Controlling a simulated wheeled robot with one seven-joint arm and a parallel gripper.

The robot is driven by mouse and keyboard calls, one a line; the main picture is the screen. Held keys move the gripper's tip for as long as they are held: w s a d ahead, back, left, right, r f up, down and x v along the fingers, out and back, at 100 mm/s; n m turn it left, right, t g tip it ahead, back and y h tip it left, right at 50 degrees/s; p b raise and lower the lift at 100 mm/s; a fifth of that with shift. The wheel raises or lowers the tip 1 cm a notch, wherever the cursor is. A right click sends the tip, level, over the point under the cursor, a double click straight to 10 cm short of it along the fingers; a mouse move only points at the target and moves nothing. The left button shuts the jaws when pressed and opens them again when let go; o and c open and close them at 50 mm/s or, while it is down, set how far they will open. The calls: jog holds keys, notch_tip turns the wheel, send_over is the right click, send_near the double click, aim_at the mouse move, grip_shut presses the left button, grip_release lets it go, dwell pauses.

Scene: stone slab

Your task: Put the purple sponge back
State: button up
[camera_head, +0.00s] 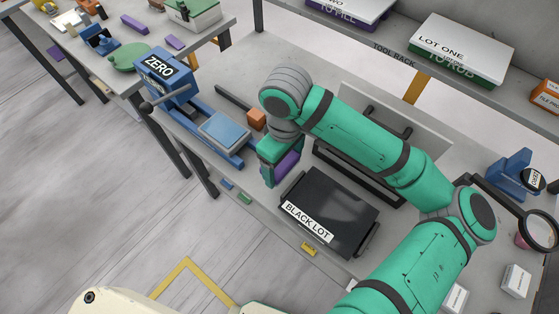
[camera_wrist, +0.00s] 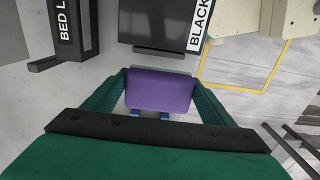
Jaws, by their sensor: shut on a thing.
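The purple sponge (camera_wrist: 160,90) is between the two green fingers of my gripper (camera_wrist: 160,82) in the wrist view. My gripper is shut on it. In the head view my gripper (camera_head: 279,163) is over the slab (camera_head: 240,160), left of the black BLACK LOT box (camera_head: 340,205). There the sponge (camera_head: 286,166) shows only partly, behind a finger. I cannot tell whether the sponge touches the slab.
A blue ZERO device (camera_head: 168,72) and a blue platform (camera_head: 223,131) stand to the left. An orange block (camera_head: 257,119) is just behind my gripper. A black frame (camera_head: 360,170) stands behind the box. Small coloured pieces lie along the front edge.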

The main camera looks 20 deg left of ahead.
jog(key=w+a+f, duration=0.1)
jog(key=f, duration=0.1)
jog(key=w+f, duration=0.2)
jog(key=w+a+f, duration=0.1)
jog(key=f, duration=0.1)
jog(key=shift+w+a, duration=0.3)
jog(key=shift+a, duration=0.05)
jog(key=shift+w+a+f, duration=0.1)
jog(key=shift+w+f, duration=0.05)
jog(key=shift+f, duration=1.5)
jog(key=shift+f, duration=0.3)
